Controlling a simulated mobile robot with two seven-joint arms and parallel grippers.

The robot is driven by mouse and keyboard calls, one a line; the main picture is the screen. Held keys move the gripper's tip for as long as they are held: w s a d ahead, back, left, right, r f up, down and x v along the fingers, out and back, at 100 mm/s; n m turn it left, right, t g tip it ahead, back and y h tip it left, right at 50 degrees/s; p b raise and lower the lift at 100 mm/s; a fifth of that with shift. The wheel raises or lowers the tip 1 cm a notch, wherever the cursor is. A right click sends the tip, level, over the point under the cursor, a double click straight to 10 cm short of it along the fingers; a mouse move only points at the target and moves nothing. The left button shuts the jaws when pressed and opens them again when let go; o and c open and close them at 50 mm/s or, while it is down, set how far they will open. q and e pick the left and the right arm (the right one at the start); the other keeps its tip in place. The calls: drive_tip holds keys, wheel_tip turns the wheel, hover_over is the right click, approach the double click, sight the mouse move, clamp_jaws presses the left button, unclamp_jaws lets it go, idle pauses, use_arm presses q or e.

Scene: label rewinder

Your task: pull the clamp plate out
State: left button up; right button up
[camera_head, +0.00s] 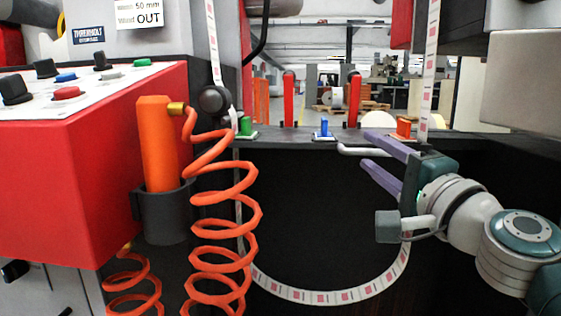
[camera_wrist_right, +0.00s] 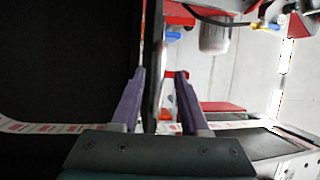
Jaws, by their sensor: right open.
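My right gripper (camera_head: 365,149) comes in from the right in the head view, its two purple fingers apart and pointing left at the front edge of the dark shelf. A white bar handle (camera_head: 355,150) sticks out below that edge, and its right end lies around the finger gap. I take it to be the clamp plate's handle, but the plate itself cannot be made out. In the right wrist view the open gripper (camera_wrist_right: 161,72) straddles the shelf's dark edge (camera_wrist_right: 152,88). Whether a finger touches the handle cannot be told. My left gripper is not in view.
A printed label web (camera_head: 325,297) hangs in a loop below the shelf (camera_head: 290,138). Red posts (camera_head: 289,100) and small green, blue and orange parts stand on the shelf. An orange coiled hose (camera_head: 225,210) and red control box (camera_head: 95,150) fill the left.

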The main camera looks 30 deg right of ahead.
drive_tip(key=b+v, duration=0.2)
drive_tip(key=v, duration=0.6)
drive_tip(key=shift+s, duration=0.4)
